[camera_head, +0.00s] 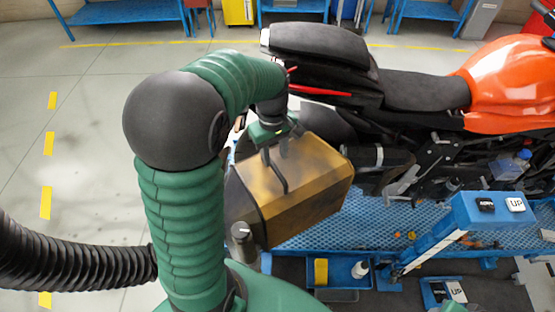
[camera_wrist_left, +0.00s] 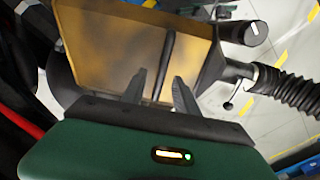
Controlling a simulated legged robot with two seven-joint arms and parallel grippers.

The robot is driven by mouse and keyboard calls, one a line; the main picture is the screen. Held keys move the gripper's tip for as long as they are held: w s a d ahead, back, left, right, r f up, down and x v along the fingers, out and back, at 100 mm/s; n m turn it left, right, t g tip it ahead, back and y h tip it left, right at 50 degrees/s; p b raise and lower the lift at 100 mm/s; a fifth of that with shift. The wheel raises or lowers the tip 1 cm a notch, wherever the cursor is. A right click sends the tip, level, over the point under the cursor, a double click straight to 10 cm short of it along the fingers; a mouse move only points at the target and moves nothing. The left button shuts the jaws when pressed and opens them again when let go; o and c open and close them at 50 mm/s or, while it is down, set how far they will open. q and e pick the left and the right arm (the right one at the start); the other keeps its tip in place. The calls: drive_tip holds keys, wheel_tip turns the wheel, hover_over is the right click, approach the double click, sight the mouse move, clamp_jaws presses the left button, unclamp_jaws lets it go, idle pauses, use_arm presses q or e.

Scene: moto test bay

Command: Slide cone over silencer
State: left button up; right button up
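The cone (camera_head: 300,190) is a see-through amber, box-like hood with dark edges, in the middle of the head view. It also fills the upper part of the left wrist view (camera_wrist_left: 105,45). My left gripper (camera_head: 275,165) is at its near upper side. In the wrist view, my left fingers (camera_wrist_left: 160,78) stand apart on either side of the hood's black bar (camera_wrist_left: 168,55), with gaps showing. The dark silencer (camera_head: 368,157) is on the motorcycle, just right of the hood. Whether the hood's end overlaps it cannot be told. My right gripper is not in view.
A black ribbed hose (camera_wrist_left: 290,88) joins the hood; it also shows at lower left in the head view (camera_head: 75,260). The motorcycle (camera_head: 420,85) stands over a blue perforated platform (camera_head: 355,215). A blue post with buttons (camera_head: 487,208) is at right. Open floor lies left.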

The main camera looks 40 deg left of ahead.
sight(274, 165)
use_arm(q)
drive_tip(key=a+f, duration=0.1)
drive_tip(key=f, duration=0.1)
drive_tip(key=a+f, duration=0.1)
drive_tip(key=f, duration=0.1)
drive_tip(key=shift+s+a, duration=0.15)
drive_tip(key=shift+a, duration=0.05)
drive_tip(key=shift+d, duration=0.15)
drive_tip(key=d, duration=0.3)
drive_tip(key=shift+r, duration=0.25)
drive_tip(key=shift+c, duration=1)
drive_tip(key=shift+d+r, duration=0.1)
drive_tip(key=shift+d, duration=0.1)
drive_tip(key=shift+c, duration=2.4)
drive_tip(key=shift+a, duration=0.35)
clamp_jaws()
drive_tip(key=shift+a, duration=0.6)
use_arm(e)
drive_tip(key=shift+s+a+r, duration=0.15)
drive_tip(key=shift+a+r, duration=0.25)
use_arm(q)
drive_tip(key=shift+d, duration=0.15)
